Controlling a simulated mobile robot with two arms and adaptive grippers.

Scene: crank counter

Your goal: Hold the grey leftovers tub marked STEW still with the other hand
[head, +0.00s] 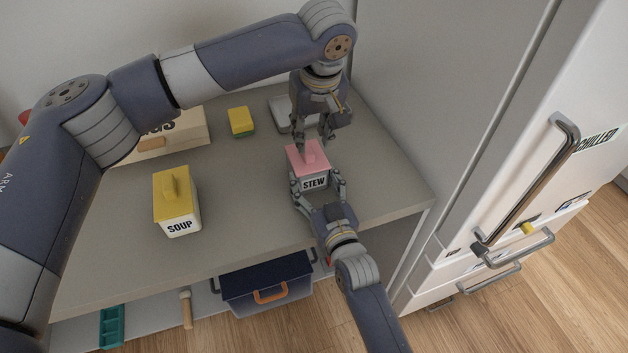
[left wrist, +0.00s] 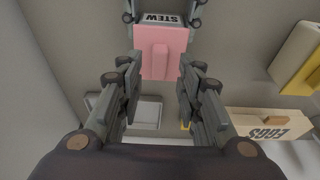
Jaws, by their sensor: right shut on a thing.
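The grey tub marked STEW (head: 314,184) stands on the counter with a pink lid (head: 298,158) on top; the lid has a raised pink handle. My right gripper (head: 319,192) is shut on the tub's body from the front, one finger on each side of the label. My left gripper (head: 322,143) hangs above and just behind the lid, pointing down. In the left wrist view its fingers are apart with nothing between them, and the pink lid (left wrist: 164,62) shows beyond the fingertips.
A SOUP tub (head: 179,222) with yellow lid stands left on the counter (head: 245,200). Behind are a yellow-green sponge (head: 240,121), an EGGS box (head: 190,135) and a pale tray (head: 283,115). A fridge (head: 480,150) stands right. A dark-lidded bin (head: 265,283) sits below.

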